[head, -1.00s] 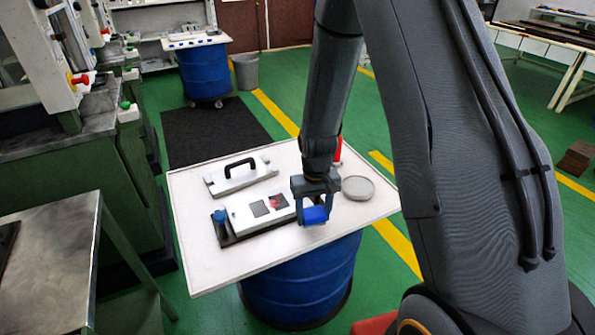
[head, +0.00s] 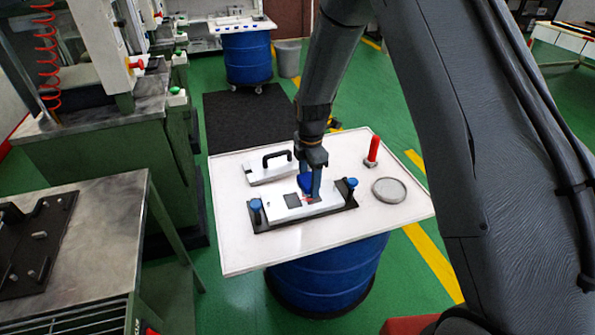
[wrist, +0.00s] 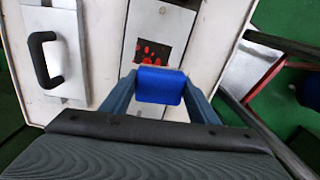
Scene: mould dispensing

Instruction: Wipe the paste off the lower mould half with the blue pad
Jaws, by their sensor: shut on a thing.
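The lower mould half (head: 273,213) is a silver block on a black base, with blue-topped posts at its ends. It has two dark square cavities. Red paste (wrist: 151,50) lies in patches in one cavity in the wrist view; the other cavity (head: 292,201) looks dark and clean. My gripper (head: 312,193) is shut on the blue pad (wrist: 160,85) and is at the right part of the mould, beside the pasted cavity. Whether the pad (head: 304,184) touches the mould I cannot tell. My gripper partly hides the pasted cavity.
The upper mould half (head: 262,176) with its black handle lies behind on the white table (head: 240,258). A red-handled tool (head: 373,150) and a round grey dish (head: 388,190) are at the right. A steel bench (head: 100,235) stands at left.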

